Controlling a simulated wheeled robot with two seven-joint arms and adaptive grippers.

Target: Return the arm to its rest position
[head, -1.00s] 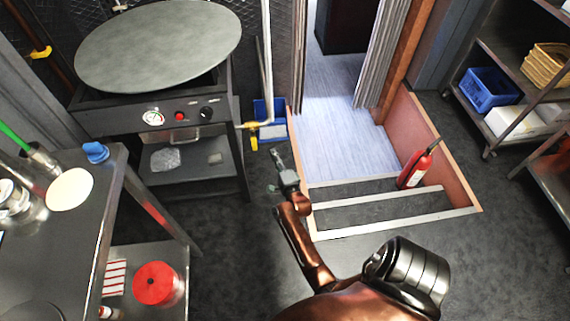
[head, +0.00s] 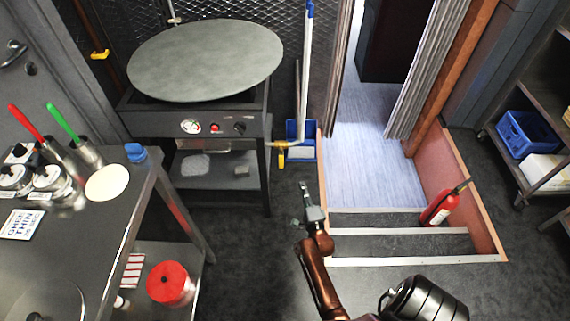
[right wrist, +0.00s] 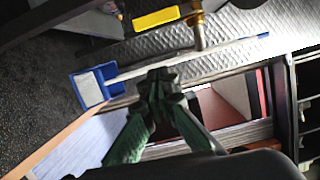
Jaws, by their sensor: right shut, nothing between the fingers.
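My right gripper (head: 304,198) is in the middle of the head view, out over the dark floor between the round-topped griddle and the steps. Its copper-coloured arm comes up from the bottom of the picture. In the right wrist view the right gripper (right wrist: 158,82) has its green fingers together at the tips, with nothing held. My left gripper does not show in either view.
The griddle (head: 205,62) stands at the back left. A steel table (head: 60,255) with jars and a flatbread is at the left. A fire extinguisher (head: 440,209) stands by the steps (head: 400,243). Floor around the gripper is clear.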

